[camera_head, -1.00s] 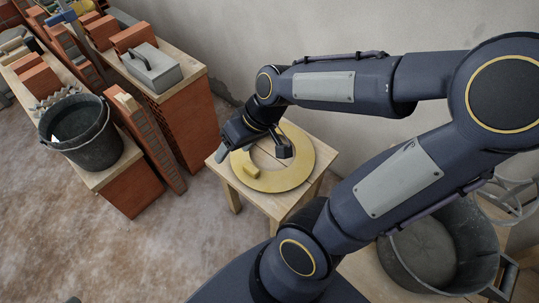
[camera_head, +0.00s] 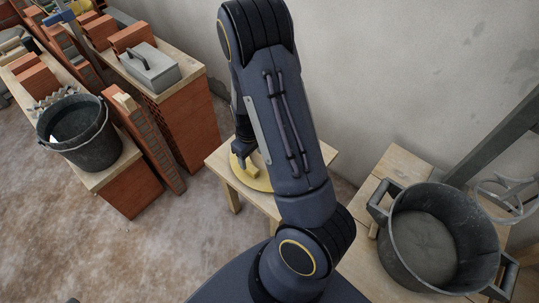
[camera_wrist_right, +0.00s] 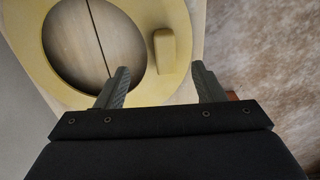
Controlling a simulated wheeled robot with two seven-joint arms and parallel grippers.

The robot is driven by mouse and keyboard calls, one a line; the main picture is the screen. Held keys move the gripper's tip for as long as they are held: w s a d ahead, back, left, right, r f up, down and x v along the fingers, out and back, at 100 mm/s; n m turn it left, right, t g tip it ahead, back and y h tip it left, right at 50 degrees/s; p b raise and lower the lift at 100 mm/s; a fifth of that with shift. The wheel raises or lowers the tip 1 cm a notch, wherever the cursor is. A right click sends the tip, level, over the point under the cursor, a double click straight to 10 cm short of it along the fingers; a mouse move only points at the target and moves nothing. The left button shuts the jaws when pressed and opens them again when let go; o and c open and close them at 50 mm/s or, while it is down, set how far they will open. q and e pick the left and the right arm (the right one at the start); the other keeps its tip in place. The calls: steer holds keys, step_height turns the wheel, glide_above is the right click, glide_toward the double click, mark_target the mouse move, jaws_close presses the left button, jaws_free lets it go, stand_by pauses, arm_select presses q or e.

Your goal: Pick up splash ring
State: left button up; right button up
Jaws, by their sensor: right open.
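The splash ring (camera_head: 262,184) is a flat yellow ring lying on a small wooden table, largely hidden behind my right arm in the head view. In the right wrist view the ring (camera_wrist_right: 45,72) shows its round hole and a raised yellow grip block (camera_wrist_right: 172,50) on its band. My right gripper (camera_head: 242,160) is at the ring's left side. In the wrist view the right gripper (camera_wrist_right: 163,82) is open, its fingertips apart either side of the line to the block, with the block just beyond them and nothing between them. My left gripper is not in view.
The wooden table (camera_head: 230,178) has little bare top around the ring. A large grey tub (camera_head: 382,222) with mortar stands at the right. A black bucket (camera_head: 90,160) and a grey metal box (camera_head: 150,66) stand on brick-supported boards at the left. A wall (camera_head: 400,90) rises behind.

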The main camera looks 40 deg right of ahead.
mark_target(252, 166)
step_height(252, 166, down, 7)
steer(key=shift+w+r+b, duration=0.1)
steer(key=shift+b, duration=0.5)
steer(key=shift+a, duration=0.1)
steer(key=shift+r, duration=0.1)
steer(key=c, duration=1)
steer(key=shift+c, duration=0.2)
steer(key=shift+r, duration=0.1)
